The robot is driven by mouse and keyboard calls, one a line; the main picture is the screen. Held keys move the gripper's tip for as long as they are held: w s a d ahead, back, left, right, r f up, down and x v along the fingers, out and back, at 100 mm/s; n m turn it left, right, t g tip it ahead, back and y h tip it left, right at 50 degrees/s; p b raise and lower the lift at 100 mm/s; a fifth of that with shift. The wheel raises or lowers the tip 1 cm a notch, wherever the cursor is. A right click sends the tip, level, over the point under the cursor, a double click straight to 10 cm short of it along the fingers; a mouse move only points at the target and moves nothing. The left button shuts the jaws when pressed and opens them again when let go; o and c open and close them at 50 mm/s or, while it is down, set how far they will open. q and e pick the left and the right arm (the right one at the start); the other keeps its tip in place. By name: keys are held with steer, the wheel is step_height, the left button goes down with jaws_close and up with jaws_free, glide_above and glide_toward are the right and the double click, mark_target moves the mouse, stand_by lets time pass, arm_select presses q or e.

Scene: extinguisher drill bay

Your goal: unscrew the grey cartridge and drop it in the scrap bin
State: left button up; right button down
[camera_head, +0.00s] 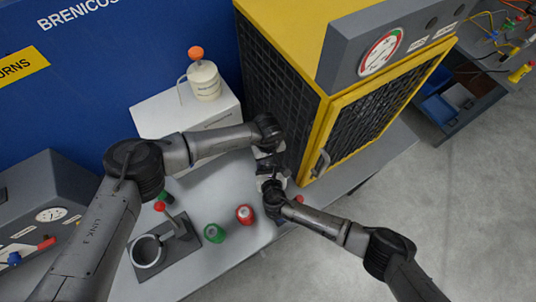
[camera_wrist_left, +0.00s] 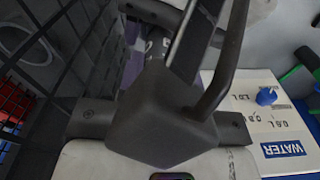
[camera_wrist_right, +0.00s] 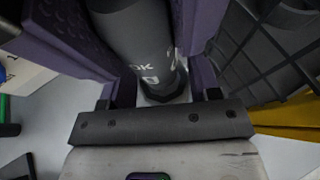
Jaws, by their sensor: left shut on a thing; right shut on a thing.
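In the head view my left gripper (camera_head: 264,165) and right gripper (camera_head: 270,184) meet at the table edge, by the yellow cage. In the right wrist view my right gripper (camera_wrist_right: 155,90) is shut on a dark grey cylinder with white lettering, seemingly the grey cartridge (camera_wrist_right: 140,40). In the left wrist view a dark block with a curved bar (camera_wrist_left: 165,115) fills the middle; my left gripper is shut, but what it holds is mostly hidden. Whether the cartridge is still threaded in cannot be seen. I cannot identify a scrap bin.
The yellow cage (camera_head: 385,100) with a gauge stands close behind the grippers. A red cartridge (camera_head: 245,214) and a green cartridge (camera_head: 214,233) stand on the table, near a ring stand (camera_head: 148,252). A white block (camera_head: 150,118) bears a bottle (camera_head: 204,82).

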arm_select(q)
steer(key=n, duration=0.3)
steer(key=shift+n, duration=0.4)
arm_select(e)
steer(key=shift+s+d+f, duration=0.1)
steer(key=shift+f, duration=0.15)
arm_select(q)
steer(key=shift+r, duration=0.2)
steer(key=shift+r, duration=0.9)
steer(key=shift+r, duration=0.15)
steer(key=shift+r, duration=1.9)
arm_select(e)
steer(key=c, duration=0.6)
jaws_free()
steer(key=o, duration=0.4)
steer(key=shift+r, duration=0.15)
steer(key=shift+c, duration=0.2)
